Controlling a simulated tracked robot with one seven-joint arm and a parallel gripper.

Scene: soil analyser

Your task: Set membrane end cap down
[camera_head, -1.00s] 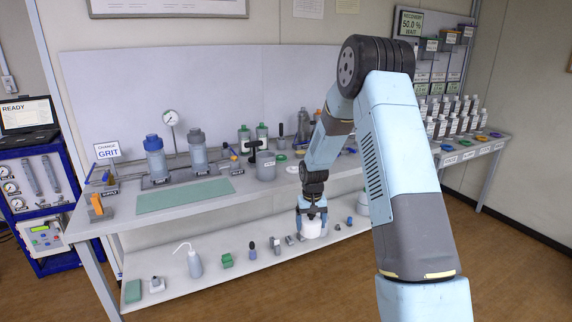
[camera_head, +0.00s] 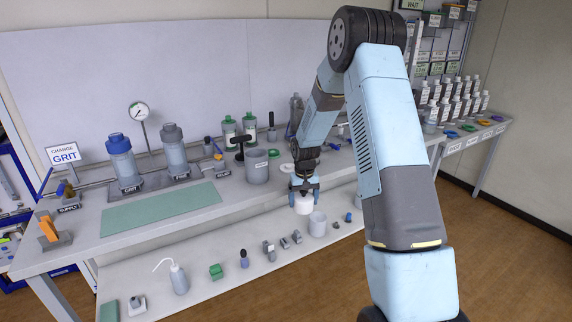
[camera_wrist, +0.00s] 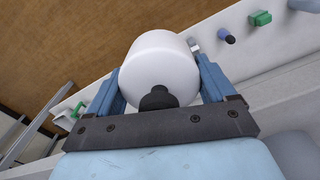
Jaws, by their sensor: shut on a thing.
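The membrane end cap (camera_head: 302,204), a white, short, round piece, hangs from my gripper (camera_head: 304,187) in the head view, in front of the bench's front edge. In the wrist view the white cap (camera_wrist: 158,62) sits between the two blue fingers of my gripper (camera_wrist: 158,84), which are shut on its sides. A dark round knob shows at its near end. The cap appears clear of any surface. A grey open cup (camera_head: 317,225) stands on the lower shelf, below and right of the cap in the head view.
The bench top holds a green mat (camera_head: 160,208), a grey beaker (camera_head: 256,167) and two filter housings (camera_head: 123,162). The mat is bare. The lower shelf (camera_head: 225,292) carries a wash bottle (camera_head: 179,279), a green block (camera_head: 216,271) and several small parts.

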